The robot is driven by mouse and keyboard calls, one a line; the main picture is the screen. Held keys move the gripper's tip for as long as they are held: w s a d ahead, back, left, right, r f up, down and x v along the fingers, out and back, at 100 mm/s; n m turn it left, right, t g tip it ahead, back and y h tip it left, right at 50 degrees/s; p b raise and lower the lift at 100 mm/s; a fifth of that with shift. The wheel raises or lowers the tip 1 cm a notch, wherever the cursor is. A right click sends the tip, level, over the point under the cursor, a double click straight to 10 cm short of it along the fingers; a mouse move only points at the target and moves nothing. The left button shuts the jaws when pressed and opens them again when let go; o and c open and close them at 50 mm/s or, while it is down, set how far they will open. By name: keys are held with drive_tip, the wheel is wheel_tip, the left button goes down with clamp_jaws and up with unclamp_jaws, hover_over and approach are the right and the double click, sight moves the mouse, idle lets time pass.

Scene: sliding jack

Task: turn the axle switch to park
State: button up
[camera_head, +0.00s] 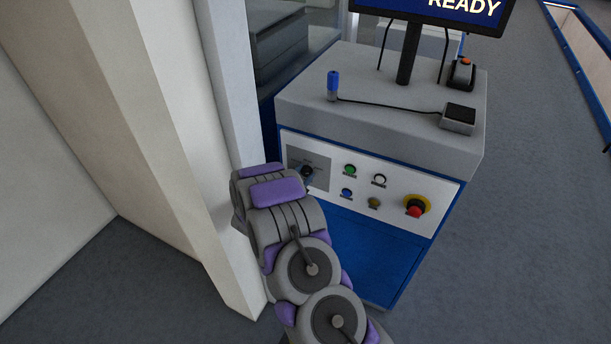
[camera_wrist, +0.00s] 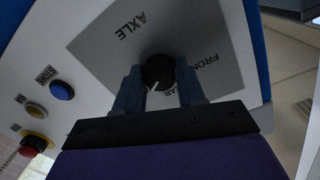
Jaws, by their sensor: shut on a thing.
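The axle switch is a round black knob (camera_wrist: 158,70) on a grey label plate (camera_wrist: 205,30) marked "AXLE", upside down in the wrist view. Its white pointer mark points to the lower left in that view. My gripper (camera_wrist: 159,84) is shut on the knob, one dark finger on each side. The lettering nearer the gripper is partly hidden by the fingers, and I cannot read a park mark. In the head view the knob (camera_head: 307,172) shows at the left of the white control panel (camera_head: 330,190), just beyond my arm's end, which hides part of the plate.
Right of the switch are green (camera_head: 350,170), white, blue and yellowish buttons and a red emergency stop (camera_head: 415,208) on a yellow ring. A blue-handled tool (camera_head: 333,84) and a corded box (camera_head: 459,117) are on the cabinet top. A pale pillar (camera_head: 165,130) stands close left of my arm.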

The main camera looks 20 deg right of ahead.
drive_tip(key=shift+s+a+r, duration=0.25)
drive_tip(key=shift+a, duration=0.3)
drive_tip(key=o, duration=0.6)
drive_tip(key=shift+d, duration=0.1)
drive_tip(key=o, duration=0.4)
drive_tip(key=shift+d+f, duration=0.1)
drive_tip(key=shift+d, duration=0.15)
drive_tip(key=shift+o, duration=0.2)
drive_tip(key=f+p+v, duration=0.1)
drive_tip(key=p+v, duration=0.1)
drive_tip(key=v, duration=1.5)
drive_tip(key=shift+a+r, duration=0.2)
drive_tip(key=shift+r, duration=0.2)
